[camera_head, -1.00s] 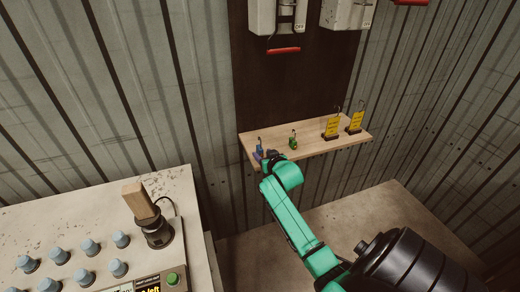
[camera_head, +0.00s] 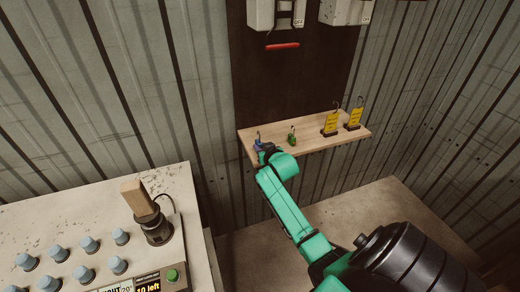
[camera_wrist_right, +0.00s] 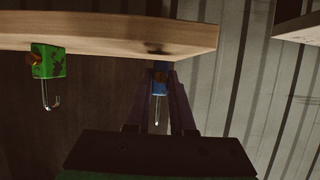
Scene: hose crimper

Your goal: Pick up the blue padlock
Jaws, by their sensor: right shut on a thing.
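The blue padlock (camera_head: 258,146) stands at the left end of the wooden shelf (camera_head: 310,138), partly hidden by my right gripper (camera_head: 262,150) in the head view. In the right wrist view the blue padlock (camera_wrist_right: 160,80) is between the two dark fingers of my right gripper (camera_wrist_right: 160,85), with its shackle showing. The fingers are shut on its body. The padlock is close to the shelf surface; whether it still touches cannot be told. My left gripper is not in view.
A green padlock (camera_head: 292,138) stands close by on the shelf, and also shows in the wrist view (camera_wrist_right: 48,62). Two yellow tags (camera_head: 331,123) stand further right. A control panel (camera_head: 60,215) with several blue knobs and a wooden-handled joystick (camera_head: 145,205) is at lower left.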

